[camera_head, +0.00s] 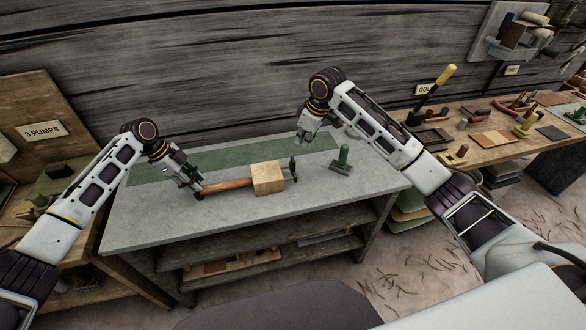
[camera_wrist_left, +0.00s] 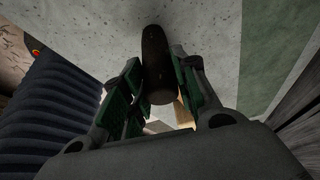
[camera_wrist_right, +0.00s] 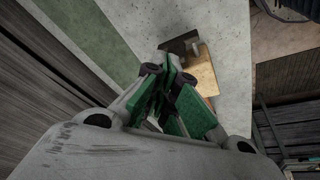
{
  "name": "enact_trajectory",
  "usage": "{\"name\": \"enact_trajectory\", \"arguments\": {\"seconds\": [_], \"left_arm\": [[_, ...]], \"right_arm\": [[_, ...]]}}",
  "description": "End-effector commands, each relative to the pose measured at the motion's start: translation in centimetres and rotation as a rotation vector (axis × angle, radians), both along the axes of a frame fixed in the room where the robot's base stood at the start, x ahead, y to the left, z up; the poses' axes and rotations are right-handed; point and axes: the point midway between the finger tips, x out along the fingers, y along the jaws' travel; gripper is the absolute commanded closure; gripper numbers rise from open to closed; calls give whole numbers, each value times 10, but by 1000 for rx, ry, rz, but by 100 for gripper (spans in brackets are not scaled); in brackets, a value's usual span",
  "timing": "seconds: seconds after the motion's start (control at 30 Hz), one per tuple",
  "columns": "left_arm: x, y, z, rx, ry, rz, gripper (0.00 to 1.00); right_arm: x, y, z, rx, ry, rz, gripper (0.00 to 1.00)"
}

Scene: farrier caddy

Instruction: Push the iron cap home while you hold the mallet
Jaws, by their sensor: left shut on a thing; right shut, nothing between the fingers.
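The mallet has a pale wooden head (camera_head: 268,178) and a brown handle (camera_head: 228,184). It lies across the grey bench. My left gripper (camera_head: 192,182) is shut on the handle near its dark end, which shows between the fingers in the left wrist view (camera_wrist_left: 156,70). A dark piece, apparently the iron cap (camera_head: 293,169), stands at the right end of the head; it also shows in the right wrist view (camera_wrist_right: 180,42). I cannot tell how far it is seated. My right gripper (camera_wrist_right: 160,92) is shut and empty, above the cap end of the head.
A green post on a dark base (camera_head: 342,160) stands on the bench, right of the cap. A green strip (camera_head: 225,155) runs along the bench's back. The grey bench top (camera_head: 150,215) is clear at front left. A side bench (camera_head: 480,148) at right holds several tools.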

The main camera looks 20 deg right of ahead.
Motion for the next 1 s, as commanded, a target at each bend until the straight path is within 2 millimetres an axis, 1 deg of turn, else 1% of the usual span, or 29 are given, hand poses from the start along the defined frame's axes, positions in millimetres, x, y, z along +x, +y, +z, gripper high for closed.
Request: {"name": "enact_trajectory", "arguments": {"seconds": [0.03,0.23,0.37,0.67,1.0], "left_arm": [[-2,0,-3,3,5,-1,100],[-2,0,-3,3,5,-1,100],[-2,0,-3,3,5,0,100],[-2,0,-3,3,5,0,100],[-1,0,-3,3,5,0,100]], "right_arm": [[0,0,0,0,0,0,100],[0,0,-2,0,0,0,100],[0,0,-7,0,0,-1,100],[0,-1,-29,1,1,-1,100],[0,0,-60,0,0,-2,100]]}}
